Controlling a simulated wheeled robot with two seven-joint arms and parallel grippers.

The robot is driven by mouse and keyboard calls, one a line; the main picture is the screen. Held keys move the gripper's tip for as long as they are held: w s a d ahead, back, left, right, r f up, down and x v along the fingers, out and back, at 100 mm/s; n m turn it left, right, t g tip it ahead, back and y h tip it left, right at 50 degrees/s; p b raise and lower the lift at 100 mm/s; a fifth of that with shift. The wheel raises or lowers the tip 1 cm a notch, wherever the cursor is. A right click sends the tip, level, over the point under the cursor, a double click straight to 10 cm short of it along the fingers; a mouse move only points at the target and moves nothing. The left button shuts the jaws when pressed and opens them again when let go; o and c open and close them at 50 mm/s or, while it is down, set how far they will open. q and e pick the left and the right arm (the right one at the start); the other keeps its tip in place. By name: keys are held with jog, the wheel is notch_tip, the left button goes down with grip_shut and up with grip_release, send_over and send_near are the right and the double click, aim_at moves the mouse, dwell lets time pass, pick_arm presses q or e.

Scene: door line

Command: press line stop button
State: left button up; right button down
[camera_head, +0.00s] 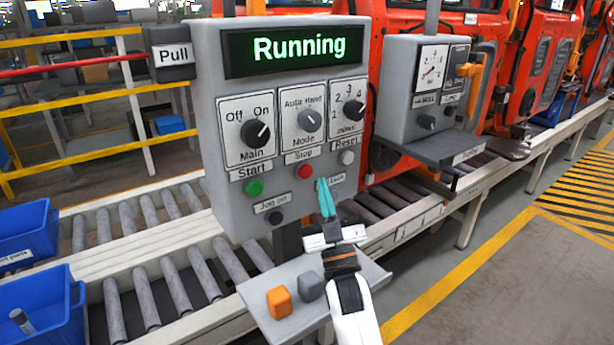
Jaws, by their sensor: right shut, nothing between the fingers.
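The grey control panel (220,140) faces me, and its display (298,50) reads "Running". The red button (305,171) under the "Stop" label sits in the lower middle of the panel. My right gripper (323,184) has teal fingers that are shut and empty. Its tips are just right of and slightly below the red button in the picture; I cannot tell whether they touch the panel. The gripper partly covers a label right of the stop button. My left gripper is not in view.
A green start button (254,188), a grey reset button (347,157) and a black jog button (274,217) are close by. A shelf (290,325) below holds an orange block (279,302) and a grey block (311,286). A gauge box (400,90) stands to the right.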

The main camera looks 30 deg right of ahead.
aim_at(308, 168)
jog(key=shift+w+a, duration=0.1)
jog(key=shift+w, duration=1.2)
dwell(1.1)
jog(key=shift+w+b, duration=0.35)
jog(key=shift+w, duration=0.6)
dwell(0.8)
jog(key=shift+s, duration=1)
jog(key=shift+s+d+p, duration=0.2)
jog(key=shift+s+p, duration=0.6)
jog(key=shift+s, duration=1.7)
